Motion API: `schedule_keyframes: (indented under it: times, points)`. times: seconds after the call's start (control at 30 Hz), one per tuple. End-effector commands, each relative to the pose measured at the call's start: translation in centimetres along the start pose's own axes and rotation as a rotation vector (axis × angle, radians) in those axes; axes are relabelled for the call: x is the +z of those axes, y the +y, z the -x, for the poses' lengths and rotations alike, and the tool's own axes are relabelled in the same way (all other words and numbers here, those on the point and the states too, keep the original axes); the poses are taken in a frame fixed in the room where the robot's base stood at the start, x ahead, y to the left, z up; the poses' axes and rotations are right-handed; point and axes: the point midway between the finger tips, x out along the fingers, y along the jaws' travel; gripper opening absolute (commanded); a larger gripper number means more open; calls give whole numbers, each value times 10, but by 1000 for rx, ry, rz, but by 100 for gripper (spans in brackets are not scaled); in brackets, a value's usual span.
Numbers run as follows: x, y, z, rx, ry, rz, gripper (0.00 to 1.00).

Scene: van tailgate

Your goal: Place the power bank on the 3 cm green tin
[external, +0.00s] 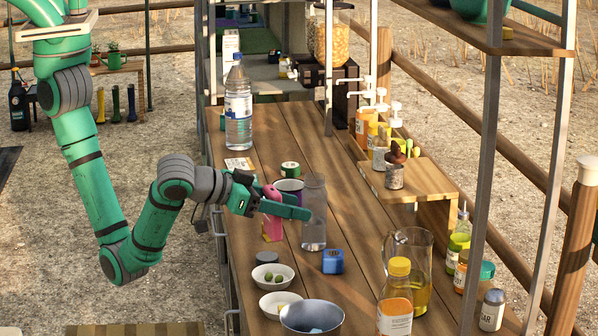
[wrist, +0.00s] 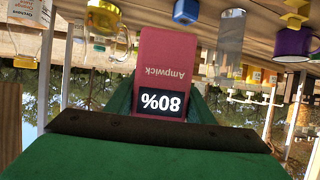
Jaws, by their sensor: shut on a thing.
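The power bank (external: 271,228) is pink-red and hangs upright in my gripper (external: 285,209) above the wooden tailgate table. In the wrist view the power bank (wrist: 175,62) shows its "Ampwick" label and an "80%" display, upside down. My gripper (wrist: 160,105) is shut on it, with a green finger at each side. A small green tin (external: 290,169) with a pale label stands on the table behind the purple mug, farther back than my gripper. I cannot make out the tin in the wrist view.
A purple mug (external: 289,186) and a tall clear glass (external: 313,230) stand close to my gripper. A blue box (external: 333,261), small bowls (external: 281,304) and a grey round tin (external: 267,258) lie in front. A water bottle (external: 238,110) stands behind. Bare wood shows right of the green tin.

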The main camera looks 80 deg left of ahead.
Motion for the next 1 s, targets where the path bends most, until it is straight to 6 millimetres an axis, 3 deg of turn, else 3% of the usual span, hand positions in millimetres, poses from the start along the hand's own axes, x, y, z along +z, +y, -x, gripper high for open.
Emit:
schedule_keyframes:
  times: [0.27,0.47,0.77,0.87,1.0]
  points:
    - [-50,0,20,3,5,7,20]
    - [-75,0,31,2,3,6,20]
    - [-90,-60,-15,-107,0,47,20]
    - [-97,-90,-33,-158,0,68,20]
    - [-108,-144,-61,-246,-2,105,20]
